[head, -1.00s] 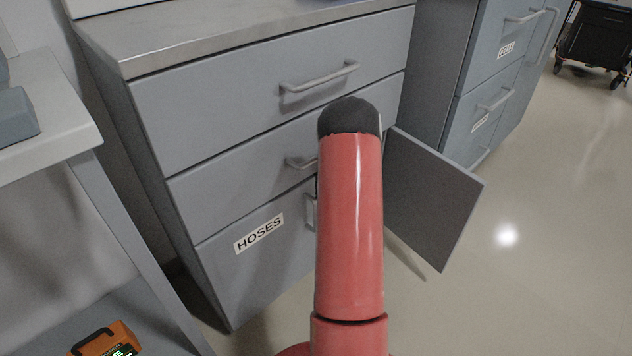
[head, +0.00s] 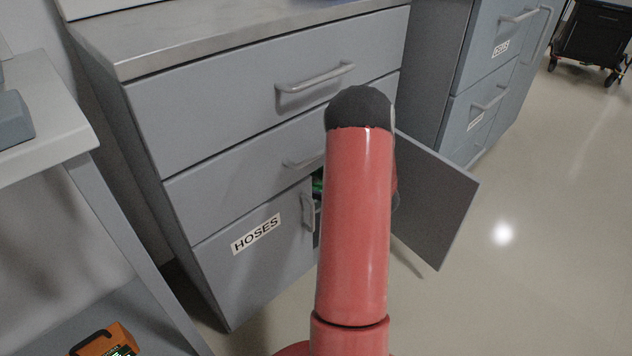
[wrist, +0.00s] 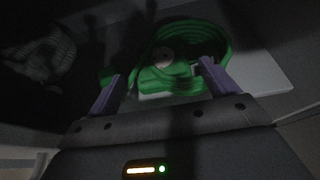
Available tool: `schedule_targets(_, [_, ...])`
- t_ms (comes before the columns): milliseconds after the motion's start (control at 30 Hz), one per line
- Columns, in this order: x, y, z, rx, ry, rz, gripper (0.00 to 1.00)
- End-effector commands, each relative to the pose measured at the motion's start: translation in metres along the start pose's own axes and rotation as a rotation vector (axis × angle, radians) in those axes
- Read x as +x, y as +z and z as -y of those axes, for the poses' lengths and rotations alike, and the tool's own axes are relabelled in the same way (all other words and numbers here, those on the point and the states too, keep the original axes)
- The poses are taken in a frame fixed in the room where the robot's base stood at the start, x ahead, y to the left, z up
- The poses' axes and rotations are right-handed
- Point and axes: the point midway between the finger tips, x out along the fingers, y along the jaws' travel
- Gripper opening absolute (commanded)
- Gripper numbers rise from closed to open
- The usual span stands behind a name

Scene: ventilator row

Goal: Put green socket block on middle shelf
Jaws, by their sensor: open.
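A green coiled cable (wrist: 222,36) lies in a dark space in the wrist view, on a pale flat surface (wrist: 262,72). A green block-like part (wrist: 165,76) sits at its near side; it is dim and blurred, so I cannot make out sockets. My gripper (wrist: 160,70) is open, its two purple fingers apart at the near edge of the green thing. I cannot tell whether they touch it. In the head view a sliver of green (head: 318,184) shows inside the open cupboard of the grey cabinet (head: 225,115); my arm hides my gripper there.
The cupboard door (head: 437,200) stands open at the right. A door labelled HOSES (head: 256,234) is shut. A grey shelf unit (head: 45,150) stands at the left, an orange device (head: 103,340) on its lower shelf. A coiled pale item (wrist: 40,52) lies left in the wrist view.

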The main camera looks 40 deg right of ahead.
Motion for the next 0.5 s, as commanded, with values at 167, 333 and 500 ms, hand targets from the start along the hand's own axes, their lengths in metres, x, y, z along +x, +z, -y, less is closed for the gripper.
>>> schedule_targets(167, [-0.035,0.0,0.001,0.001,-0.003,0.0,0.86])
schedule_targets(333, [-0.051,0.0,0.0,0.001,-0.001,0.0,0.86])
schedule_targets(500, [-0.054,0.0,0.0,0.0,0.001,0.0,0.86])
